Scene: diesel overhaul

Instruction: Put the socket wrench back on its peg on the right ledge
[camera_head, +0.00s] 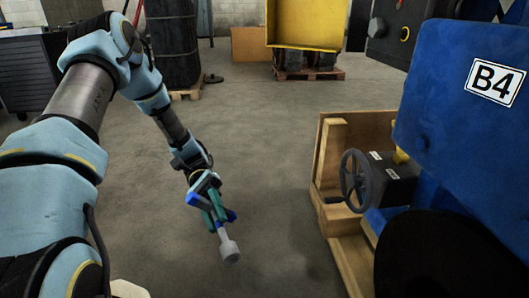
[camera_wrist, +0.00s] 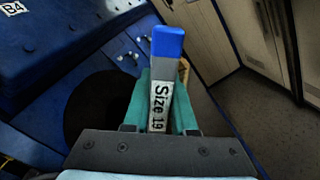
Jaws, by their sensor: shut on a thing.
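The socket wrench (camera_wrist: 160,90) has a blue-ended grey handle marked "Size 19" in the wrist view. My gripper (camera_head: 214,210) has teal fingers and is shut on the wrench, one finger on each side of the handle. In the head view the wrench's grey socket end (camera_head: 229,250) points down, clear of the floor. The wrench's middle is partly hidden by the fingers. I cannot make out the peg or the right ledge for certain in either view.
A large blue machine part marked B4 (camera_head: 455,110) stands at the right, with a dark handwheel (camera_head: 356,180) and a wooden crate (camera_head: 329,155) beside it. A yellow bin (camera_head: 305,25) on a pallet stands at the back. The middle floor (camera_head: 265,130) is clear.

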